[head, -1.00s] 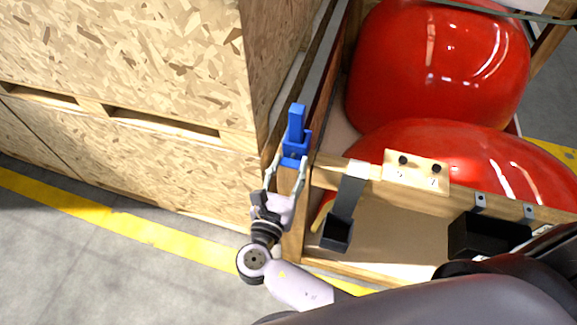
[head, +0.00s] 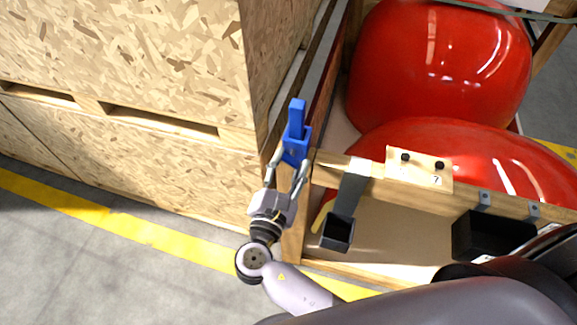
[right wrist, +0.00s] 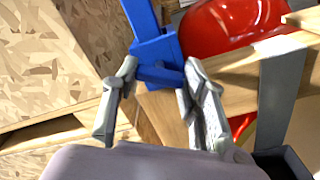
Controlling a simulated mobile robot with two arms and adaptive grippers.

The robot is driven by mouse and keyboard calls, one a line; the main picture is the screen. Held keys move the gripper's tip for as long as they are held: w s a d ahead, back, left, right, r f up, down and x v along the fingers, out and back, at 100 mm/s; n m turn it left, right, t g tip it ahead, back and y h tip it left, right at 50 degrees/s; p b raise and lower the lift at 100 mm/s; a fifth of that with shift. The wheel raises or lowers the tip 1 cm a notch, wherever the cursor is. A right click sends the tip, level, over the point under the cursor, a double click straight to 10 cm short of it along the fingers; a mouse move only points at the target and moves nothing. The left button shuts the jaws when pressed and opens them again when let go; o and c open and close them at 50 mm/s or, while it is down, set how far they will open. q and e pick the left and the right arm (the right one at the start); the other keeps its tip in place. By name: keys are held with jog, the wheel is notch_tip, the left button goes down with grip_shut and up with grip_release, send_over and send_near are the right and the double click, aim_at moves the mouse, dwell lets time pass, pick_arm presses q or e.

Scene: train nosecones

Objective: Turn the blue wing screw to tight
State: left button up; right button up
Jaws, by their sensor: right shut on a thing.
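The blue wing screw (head: 296,136) is at the corner post of the wooden crate frame, with its long upright part pointing away from me. My right gripper (head: 287,163) reaches it from below in the head view, with one finger on each side of its near end. In the right wrist view, the fingers (right wrist: 158,82) are shut on the lower block of the blue wing screw (right wrist: 157,52). The thread of the screw is not visible. My left gripper is not in view.
A stack of chipboard crates (head: 120,70) stands close on the left. Red nosecones (head: 440,60) lie in the wooden frame. A black bracket cup (head: 337,232) hangs on the wooden rail (head: 325,168), right of my gripper. Open floor is at lower left.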

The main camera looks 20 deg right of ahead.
jog(key=m+b, duration=0.1)
jog(key=m, duration=0.1)
jog(key=m+b, duration=0.2)
jog(key=m, duration=0.1)
jog(key=shift+f+m, duration=0.25)
jog(key=shift+m, duration=0.05)
jog(key=m+b, duration=0.4)
jog(key=shift+m, duration=0.3)
jog(key=shift+r+m+b, duration=0.15)
jog(key=shift+m+b, duration=0.4)
jog(key=shift+m, duration=0.05)
jog(key=o, duration=1.2)
jog(key=shift+c, duration=0.2)
